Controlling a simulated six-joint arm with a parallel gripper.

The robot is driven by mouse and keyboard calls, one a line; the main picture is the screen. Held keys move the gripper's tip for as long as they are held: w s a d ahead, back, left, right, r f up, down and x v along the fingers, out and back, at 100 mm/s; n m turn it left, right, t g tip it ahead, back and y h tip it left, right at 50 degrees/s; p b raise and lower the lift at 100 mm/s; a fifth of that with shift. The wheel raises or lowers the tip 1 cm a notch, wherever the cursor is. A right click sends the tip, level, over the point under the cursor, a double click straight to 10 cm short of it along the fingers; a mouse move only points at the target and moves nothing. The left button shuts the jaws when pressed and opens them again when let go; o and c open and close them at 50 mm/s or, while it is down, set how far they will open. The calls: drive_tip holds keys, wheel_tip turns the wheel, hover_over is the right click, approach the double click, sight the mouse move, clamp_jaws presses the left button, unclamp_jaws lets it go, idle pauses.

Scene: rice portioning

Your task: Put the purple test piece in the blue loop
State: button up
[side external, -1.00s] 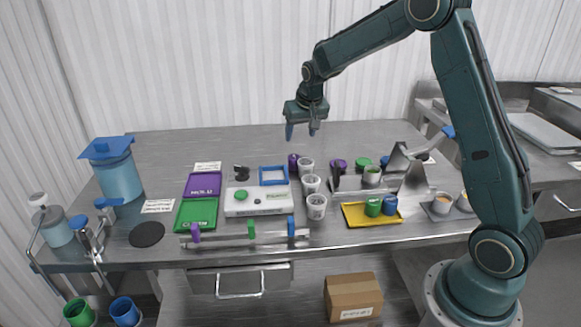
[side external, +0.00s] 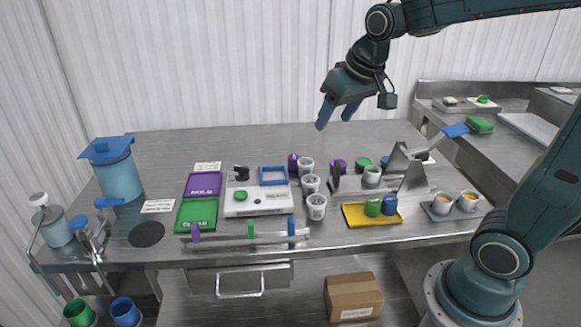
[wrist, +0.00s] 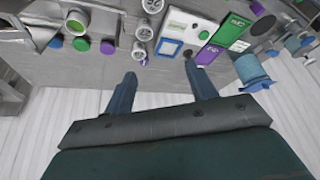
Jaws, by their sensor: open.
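The purple test piece is most likely the small dark-purple upright piece (side external: 293,164) at the left of the back white cup; it shows partly in the wrist view (wrist: 146,60). The blue loop (side external: 262,176) is a square blue frame lying flat behind the white scale, left of that piece, and also shows in the wrist view (wrist: 157,47). My gripper (side external: 335,121) is open and empty, high above the back of the table, to the right of both. In the wrist view its fingers (wrist: 157,75) are spread apart with nothing between them.
White cups (side external: 316,207) stand in a row right of the scale (side external: 258,208). A purple lid (side external: 338,163) lies beyond them. Left are a purple tray (side external: 203,185) and a green tray (side external: 196,214). A rail with clips (side external: 270,238) runs in front. The table's back is clear.

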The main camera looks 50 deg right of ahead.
drive_tip(key=s+a+n+y, duration=0.1)
drive_tip(key=s+a, duration=0.4)
drive_tip(key=s, duration=1.1)
drive_tip(key=shift+s+a+f+n+t, duration=0.15)
drive_tip(key=shift+s+f+n+t, duration=0.3)
drive_tip(key=shift+n, duration=0.45)
drive_tip(key=shift+c, duration=0.8)
drive_tip(key=shift+w, duration=0.1)
drive_tip(key=shift+c, duration=0.3)
